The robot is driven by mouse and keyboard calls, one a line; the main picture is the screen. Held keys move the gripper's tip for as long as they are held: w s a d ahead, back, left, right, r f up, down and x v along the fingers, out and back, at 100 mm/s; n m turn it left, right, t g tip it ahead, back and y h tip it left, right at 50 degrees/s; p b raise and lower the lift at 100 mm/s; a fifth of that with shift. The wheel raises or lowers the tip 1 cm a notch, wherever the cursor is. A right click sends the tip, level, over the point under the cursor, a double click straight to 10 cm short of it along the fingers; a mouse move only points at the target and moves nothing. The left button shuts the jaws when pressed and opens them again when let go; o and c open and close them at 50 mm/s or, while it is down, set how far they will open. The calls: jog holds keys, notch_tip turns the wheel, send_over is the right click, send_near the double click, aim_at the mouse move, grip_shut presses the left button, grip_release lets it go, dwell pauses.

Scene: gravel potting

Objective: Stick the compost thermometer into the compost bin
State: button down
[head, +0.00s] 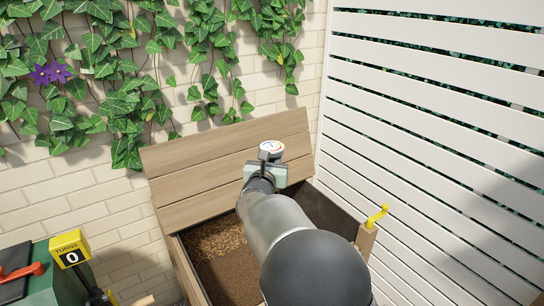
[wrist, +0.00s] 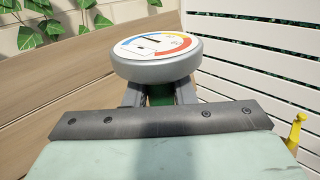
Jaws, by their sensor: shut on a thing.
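The compost thermometer (head: 271,150) has a round dial with a coloured scale. In the wrist view its dial (wrist: 156,56) faces up, just beyond my gripper's palm. My gripper (head: 265,171) is shut on the thermometer below the dial; a bit of green shows between the fingers (wrist: 160,93). The probe is hidden behind the gripper and arm. The compost bin (head: 190,268) is a wooden box with brown compost (head: 222,252) inside and its slatted lid (head: 215,165) raised at the back. My gripper is over the bin's back part; I cannot tell whether the probe touches the compost.
A yellow handle (head: 377,216) stands at the bin's right front corner. At lower left are a green box with a red lever (head: 22,273) and a yellow "TURNS 0" counter (head: 70,248). An ivy-covered brick wall (head: 90,190) and white slatted fence (head: 430,130) close off the back and right.

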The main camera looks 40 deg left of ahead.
notch_tip(320, 180, down, 18)
jog(key=b, duration=0.7)
jog(key=shift+r, duration=0.15)
dwell(1.5)
jog(key=shift+b, duration=0.45)
jog(key=shift+w+a+f+b, duration=0.1)
jog(key=shift+w+f+b, duration=0.05)
jog(key=shift+f+b, duration=0.2)
jog(key=shift+b, duration=0.35)
jog(key=shift+f, duration=0.1)
jog(key=shift+f+b, duration=2.15)
jog(key=shift+f, duration=0.55)
